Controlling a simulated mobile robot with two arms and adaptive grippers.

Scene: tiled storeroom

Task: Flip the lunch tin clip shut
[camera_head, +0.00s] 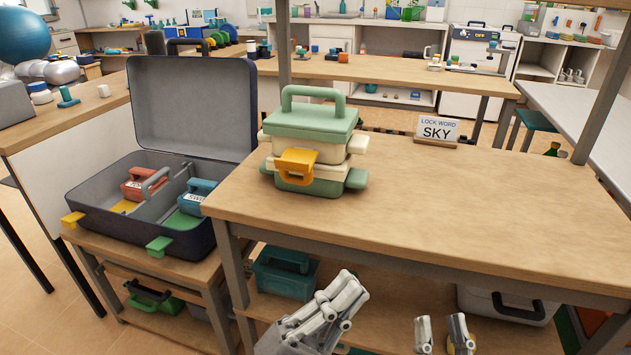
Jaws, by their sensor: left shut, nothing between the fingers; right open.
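The lunch tin (312,125) is a stacked green and cream box with a green carry handle on top. It stands upright on the wooden table near its left end. Its orange-yellow clip (297,163) is on the front face, and its broad plate seems to stick out from the tin. My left gripper (345,296) is shut and empty, in front of the table edge and below the tin, apart from it. My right gripper (440,330) is open and empty at the bottom edge, further right.
A sign reading "LOCK WORD SKY" (437,130) stands behind and right of the tin. An open dark case (190,105) with red and blue boxes sits on a lower bench at left. The table's right half (500,210) is clear. A teal box (285,275) lies on the shelf below.

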